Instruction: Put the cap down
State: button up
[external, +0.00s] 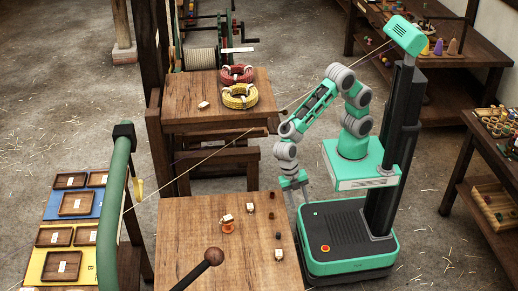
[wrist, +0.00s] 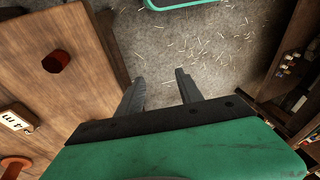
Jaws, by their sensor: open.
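My gripper (external: 296,190) is open, with nothing between its fingers, beside the right edge of the near wooden table (external: 190,240). In the wrist view my gripper (wrist: 160,88) shows two spread fingers with the bare floor beyond them. A small dark red-brown piece, perhaps the cap (wrist: 57,61), sits on the table to the left of the fingers, apart from them. In the external view several small dark pieces stand near the table's right side, one of them here (external: 271,195). I cannot tell for sure which one is the cap.
On the near table are an orange piece (external: 228,226) and a white-tagged piece (external: 278,254). A dark ball-headed handle (external: 213,257) rises at the front. A far table holds red (external: 238,73) and yellow rope coils (external: 240,97). A taut line crosses above.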

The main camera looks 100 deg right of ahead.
jog(key=s+f+m+g+y, duration=0.1)
jog(key=s+m+y, duration=0.1)
jog(key=s+m, duration=0.15)
jog(key=n+t+y+b, duration=0.3)
jog(key=n+t+y, duration=0.5)
jog(key=n, duration=2.8)
send_near(272, 193)
jog(key=y, duration=0.1)
jog(key=shift+g, duration=0.3)
jog(key=x, duration=0.5)
jog(key=b+x, duration=0.1)
jog(key=x, duration=0.2)
jog(key=shift+w+a+f, duration=0.15)
jog(key=shift+w+f, duration=0.1)
jog(key=shift+f, duration=0.25)
jog(key=shift+c, duration=0.4)
grip_shut()
